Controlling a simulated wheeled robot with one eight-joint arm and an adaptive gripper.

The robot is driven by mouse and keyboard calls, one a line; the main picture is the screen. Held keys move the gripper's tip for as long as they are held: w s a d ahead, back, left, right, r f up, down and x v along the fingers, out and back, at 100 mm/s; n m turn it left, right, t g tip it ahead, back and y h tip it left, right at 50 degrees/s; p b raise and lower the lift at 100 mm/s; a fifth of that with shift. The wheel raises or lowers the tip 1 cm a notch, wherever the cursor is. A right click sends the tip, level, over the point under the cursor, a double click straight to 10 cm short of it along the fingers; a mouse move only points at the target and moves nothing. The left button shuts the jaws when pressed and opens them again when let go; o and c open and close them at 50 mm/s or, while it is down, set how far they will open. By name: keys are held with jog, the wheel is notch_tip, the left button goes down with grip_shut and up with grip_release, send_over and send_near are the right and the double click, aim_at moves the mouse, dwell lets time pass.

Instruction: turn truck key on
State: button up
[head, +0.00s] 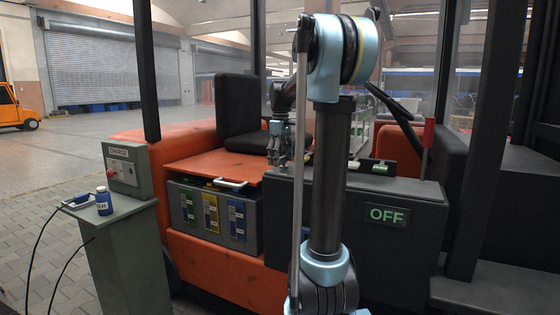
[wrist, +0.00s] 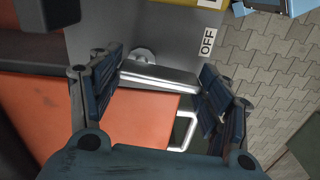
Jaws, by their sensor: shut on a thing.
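The truck key (wrist: 160,76) is a flat silver bar with a round hub, set by a grey panel in the wrist view. It lies crosswise between the two dark fingers of my gripper (wrist: 160,80), which are shut on it. A white OFF label (wrist: 208,42) is right of the key, with part of a yellow label (wrist: 210,3) above it. In the head view my gripper (head: 277,158) points down over the truck's battery area, and the key cannot be made out there. A green OFF sign (head: 387,215) shows on the truck's dark panel.
An orange cover (wrist: 140,110) and a pale loop handle (wrist: 187,130) lie below my gripper. The battery (head: 212,215) sits in the truck's side. A charger post (head: 125,240) with a blue bottle (head: 104,201) stands at left. Open paved floor lies beyond.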

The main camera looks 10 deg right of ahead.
jog(key=m, duration=0.2)
jog(key=w+m, duration=0.1)
jog(key=m, duration=0.2)
jog(key=shift+a, duration=0.2)
jog(key=m, duration=0.2)
jog(key=w+m, duration=0.1)
jog(key=m, duration=0.2)
jog(key=shift+m, duration=0.3)
jog(key=shift+a, duration=0.1)
jog(key=o, duration=1.1)
jog(key=shift+c, duration=0.2)
notch_tip(320, 180, up, 12)
jog(key=shift+w, duration=0.1)
